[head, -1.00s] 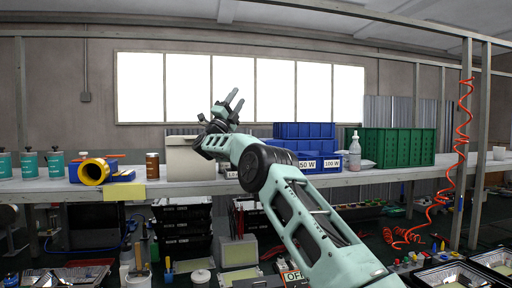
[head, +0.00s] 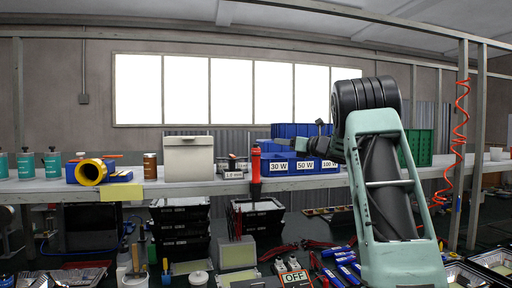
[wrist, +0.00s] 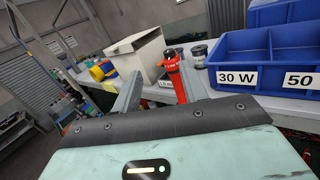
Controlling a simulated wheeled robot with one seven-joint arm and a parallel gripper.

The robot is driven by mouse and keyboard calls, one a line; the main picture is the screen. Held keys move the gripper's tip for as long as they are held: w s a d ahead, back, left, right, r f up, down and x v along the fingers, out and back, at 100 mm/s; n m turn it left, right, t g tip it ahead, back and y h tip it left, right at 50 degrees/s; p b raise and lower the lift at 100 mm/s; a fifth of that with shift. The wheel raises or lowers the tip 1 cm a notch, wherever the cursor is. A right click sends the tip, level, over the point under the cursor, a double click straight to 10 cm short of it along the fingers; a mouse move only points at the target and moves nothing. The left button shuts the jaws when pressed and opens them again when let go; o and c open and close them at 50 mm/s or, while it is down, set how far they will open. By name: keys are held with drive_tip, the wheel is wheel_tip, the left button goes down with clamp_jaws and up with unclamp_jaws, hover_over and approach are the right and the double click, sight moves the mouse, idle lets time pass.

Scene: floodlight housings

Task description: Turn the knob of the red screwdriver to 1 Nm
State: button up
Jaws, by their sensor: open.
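The red screwdriver (head: 256,170) stands upright at the front edge of the shelf, left of the blue bins in the head view. Its upper end rises above the shelf and its lower part hangs below it. In the wrist view the red screwdriver (wrist: 175,75) is just beyond my fingers, between them and nearer the right one. Its knob marks are too small to read. My gripper (wrist: 160,82) is open and empty. In the head view my gripper (head: 272,141) points left, near the screwdriver's top; I cannot tell whether they touch.
Blue bins (head: 293,163) labelled 30 W, 50 W and 100 W stand right of the screwdriver. A beige box (head: 188,156) stands to its left, and a small jar (wrist: 199,52) is beside it. A yellow roll (head: 91,171) lies farther left. Black crates (head: 180,228) are below.

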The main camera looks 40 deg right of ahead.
sight(256, 145)
drive_tip(key=shift+n+g, duration=0.4)
drive_tip(key=shift+n, duration=0.2)
drive_tip(key=w+p, duration=0.3)
drive_tip(key=w, duration=0.1)
drive_tip(key=w+f+p, duration=0.1)
drive_tip(key=w+p, duration=0.2)
drive_tip(key=w, duration=0.2)
drive_tip(key=w+p, duration=0.3)
drive_tip(key=w, duration=0.2)
drive_tip(key=shift+w+d+f+p, duration=0.1)
drive_tip(key=shift+d+f+p, duration=0.1)
drive_tip(key=shift+p, duration=0.2)
drive_tip(key=shift+w+f+h, duration=0.1)
drive_tip(key=shift+w+h, duration=0.2)
drive_tip(key=shift+w, duration=0.4)
drive_tip(key=shift+c, duration=0.3)
clamp_jaws()
